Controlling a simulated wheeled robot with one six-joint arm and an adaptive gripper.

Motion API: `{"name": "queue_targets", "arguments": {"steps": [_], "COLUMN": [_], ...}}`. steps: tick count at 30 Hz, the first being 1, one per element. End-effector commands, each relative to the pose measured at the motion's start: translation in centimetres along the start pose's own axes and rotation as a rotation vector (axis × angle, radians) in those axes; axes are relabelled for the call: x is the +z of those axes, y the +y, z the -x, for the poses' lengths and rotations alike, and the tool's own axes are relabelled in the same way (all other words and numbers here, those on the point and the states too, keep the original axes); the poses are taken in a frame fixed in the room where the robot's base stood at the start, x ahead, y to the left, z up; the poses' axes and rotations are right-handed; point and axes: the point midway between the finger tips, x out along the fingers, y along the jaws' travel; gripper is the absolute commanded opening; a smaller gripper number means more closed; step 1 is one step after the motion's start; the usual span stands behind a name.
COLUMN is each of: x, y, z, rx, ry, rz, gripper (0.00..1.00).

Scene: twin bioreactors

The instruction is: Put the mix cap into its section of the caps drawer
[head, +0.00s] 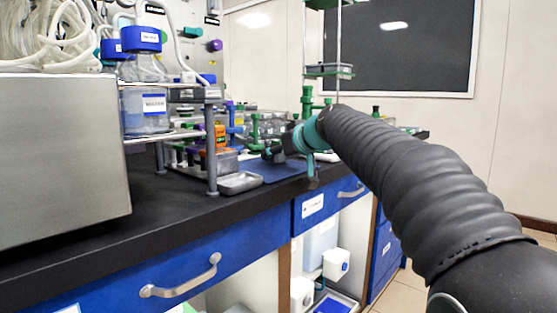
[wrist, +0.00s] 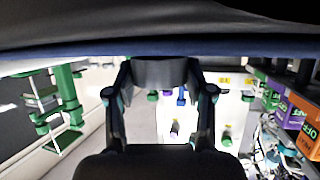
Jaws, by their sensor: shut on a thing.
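My gripper (wrist: 160,85) is shut on a dark grey, round, cap-like thing (wrist: 160,72), held between its two fingertips in the wrist view. Whether it is the mix cap I cannot read from any mark. In the head view my gripper (head: 275,152) is small and dark, over the bench near a blue mat (head: 284,171); the held thing is not clear there. Two blue drawer fronts show under the bench: a wide near one (head: 110,280) and a smaller labelled one (head: 312,205). Both look closed. The labels are unreadable, so I cannot tell which is the caps drawer.
A large steel box (head: 60,160) fills the near left of the black bench (head: 150,215). A rack with blue-lidded bottles (head: 145,108) and a metal tray (head: 240,182) stand left of my gripper. Green stands (head: 307,105) rise behind. Bare bench lies in front of the rack.

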Motion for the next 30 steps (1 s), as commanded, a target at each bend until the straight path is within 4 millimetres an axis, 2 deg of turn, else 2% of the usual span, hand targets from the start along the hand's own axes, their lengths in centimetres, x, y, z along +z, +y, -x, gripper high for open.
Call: {"name": "queue_targets", "arguments": {"steps": [2,13,14,16,17,30], "x": [0.84,1.14,1.11,1.02,1.02,0.68], "y": [-0.03,0.0,0.0,0.0,0.01,0.03], "z": [-0.3,-0.44,-0.42,-0.39,-0.39,0.15], "rx": [0.0,0.0,0.0,0.0,0.0,0.001], "ry": [0.0,0.001,0.001,0.0,0.0,0.002], "rz": [-0.001,0.0,0.0,0.0,0.0,0.0], "gripper": [0.35,0.35,0.56,0.73,0.78,0.78]}}
